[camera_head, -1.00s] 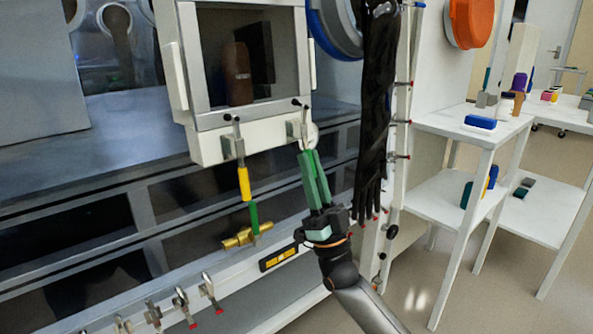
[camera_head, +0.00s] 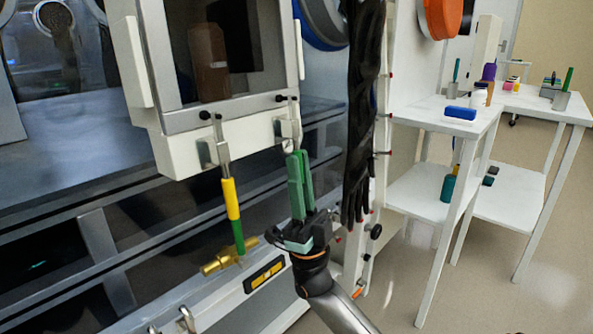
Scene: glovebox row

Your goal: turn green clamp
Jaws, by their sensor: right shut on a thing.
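The green clamp (camera_head: 288,132) sits at the lower right corner of the white frame of the window box. Its upper metal part shows, and its handle is largely hidden by my gripper. My right gripper (camera_head: 298,155) comes up from below with long green fingers pointing up, shut at the clamp's handle just under the metal part. The grip itself is hard to see between the fingers. A second clamp with a yellow handle (camera_head: 231,199) hangs at the left of the same frame. My left gripper is not in view.
Below the yellow handle is a brass valve (camera_head: 220,262) with a green handle (camera_head: 238,236). A black glove (camera_head: 362,120) hangs close to the right of my gripper. White shelves (camera_head: 425,192) stand further right, with open floor between them.

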